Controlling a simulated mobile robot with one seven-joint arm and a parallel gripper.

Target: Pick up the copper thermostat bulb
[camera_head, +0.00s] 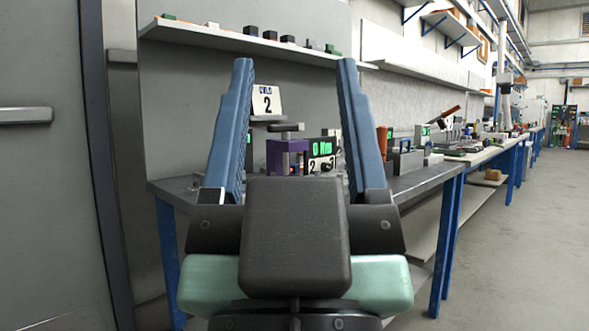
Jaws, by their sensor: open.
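My gripper (294,72) is open and empty, its two blue fingers pointing up and away from me. Between the fingers, further off, a dark workbench (170,188) carries a purple clamp-like fixture (287,148) with a grey screw handle. A small orange-copper spot (297,169) shows beside the fixture, low down and partly hidden. I cannot tell whether it is the thermostat bulb. No copper bulb can be made out for certain. The gripper's body and fingers hide part of the bench top.
A display box with green digits (321,155) stands right of the fixture, and a sign marked 2 (267,101) behind it. A wall shelf (240,40) holds small blocks. A grey cabinet (45,160) is close on the left. Open floor (530,240) lies right.

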